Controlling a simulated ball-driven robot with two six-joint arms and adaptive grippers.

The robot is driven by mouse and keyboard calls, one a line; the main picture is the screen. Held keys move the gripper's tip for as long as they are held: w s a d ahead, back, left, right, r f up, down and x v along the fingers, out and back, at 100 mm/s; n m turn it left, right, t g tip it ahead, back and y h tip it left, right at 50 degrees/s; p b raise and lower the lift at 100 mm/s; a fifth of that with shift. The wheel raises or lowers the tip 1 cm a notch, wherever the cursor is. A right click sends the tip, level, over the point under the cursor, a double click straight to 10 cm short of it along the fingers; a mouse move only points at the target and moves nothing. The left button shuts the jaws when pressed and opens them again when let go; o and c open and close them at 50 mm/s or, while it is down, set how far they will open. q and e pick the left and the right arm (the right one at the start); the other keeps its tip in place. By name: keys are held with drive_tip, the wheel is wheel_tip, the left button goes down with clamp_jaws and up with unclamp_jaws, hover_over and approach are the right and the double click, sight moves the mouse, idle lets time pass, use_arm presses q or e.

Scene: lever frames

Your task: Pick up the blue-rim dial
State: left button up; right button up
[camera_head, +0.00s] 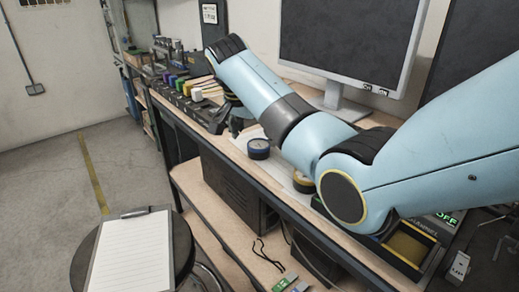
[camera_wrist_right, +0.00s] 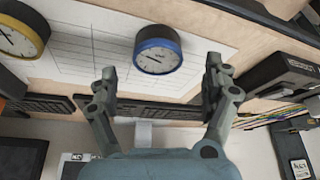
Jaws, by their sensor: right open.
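The blue-rim dial (camera_head: 258,149) is a round gauge with a dark-blue rim, resting on white paper on the workbench. In the right wrist view the blue-rim dial (camera_wrist_right: 157,50) shows its pale face, just beyond the fingertips and roughly midway between them. My right gripper (camera_wrist_right: 160,78) is open, with one finger on each side and nothing between them. My left gripper is not in view.
A yellow-rim dial (camera_wrist_right: 20,32) lies on the same lined paper (camera_wrist_right: 95,45); it shows partly behind my arm in the head view (camera_head: 303,182). A monitor (camera_head: 345,40) stands behind. Several coloured blocks (camera_head: 187,84) line the bench's left end. A clipboard (camera_head: 130,255) lies on a stool.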

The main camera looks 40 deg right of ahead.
sight(259, 143)
drive_tip(key=x, duration=0.4)
drive_tip(key=shift+d+f, duration=0.15)
drive_tip(key=shift+d, duration=0.1)
drive_tip(key=c, duration=1.2)
drive_tip(key=shift+c, duration=0.6)
